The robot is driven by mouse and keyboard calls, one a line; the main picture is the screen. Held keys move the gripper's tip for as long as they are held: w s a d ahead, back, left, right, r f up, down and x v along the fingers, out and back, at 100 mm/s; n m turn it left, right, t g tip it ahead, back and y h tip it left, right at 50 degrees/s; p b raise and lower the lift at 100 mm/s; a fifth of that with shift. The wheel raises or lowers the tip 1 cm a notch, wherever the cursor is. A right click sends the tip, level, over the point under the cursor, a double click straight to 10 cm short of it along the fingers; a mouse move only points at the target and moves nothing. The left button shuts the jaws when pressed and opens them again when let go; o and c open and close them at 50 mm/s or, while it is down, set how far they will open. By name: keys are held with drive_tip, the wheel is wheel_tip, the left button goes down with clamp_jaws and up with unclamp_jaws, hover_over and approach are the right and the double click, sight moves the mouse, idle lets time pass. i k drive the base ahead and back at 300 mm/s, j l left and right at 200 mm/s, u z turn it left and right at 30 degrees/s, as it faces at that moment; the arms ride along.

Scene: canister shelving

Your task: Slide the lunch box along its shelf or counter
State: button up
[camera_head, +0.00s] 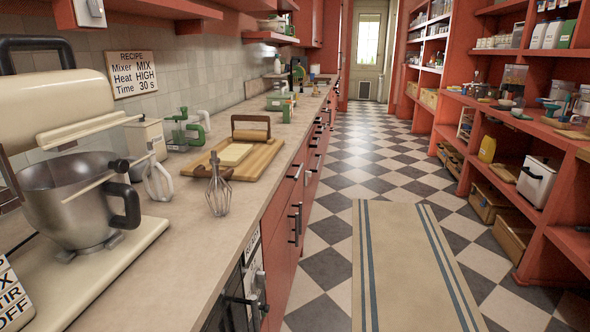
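No object is plainly recognisable as the lunch box. A white box with a dark handle (537,182) stands on a lower shelf of the red shelving at right and may be it. A small green and white item (281,102) stands farther back on the left counter (185,235); it is too small to identify. My gripper is not in view, so its opening and its place relative to these things are hidden.
A stand mixer (80,195), whisk (217,188) and wooden board (262,158) crowd the near counter. The red shelving (560,232) lines the right side, with a yellow jug (487,149) and crates (512,237). The aisle with a striped runner (405,270) is clear.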

sight(275, 104)
drive_tip(key=i+l+u, duration=0.15)
drive_tip(key=i+l, duration=0.15)
drive_tip(key=i, duration=0.5)
drive_tip(key=i+l+u, duration=0.2)
drive_tip(key=i+l, duration=0.2)
drive_tip(key=i, duration=0.35)
drive_tip(key=i+l+u, duration=0.15)
drive_tip(key=i+l, duration=0.35)
drive_tip(key=i, duration=0.25)
drive_tip(key=i+l+u, duration=0.2)
drive_tip(key=i+l, duration=0.4)
drive_tip(key=i, duration=0.1)
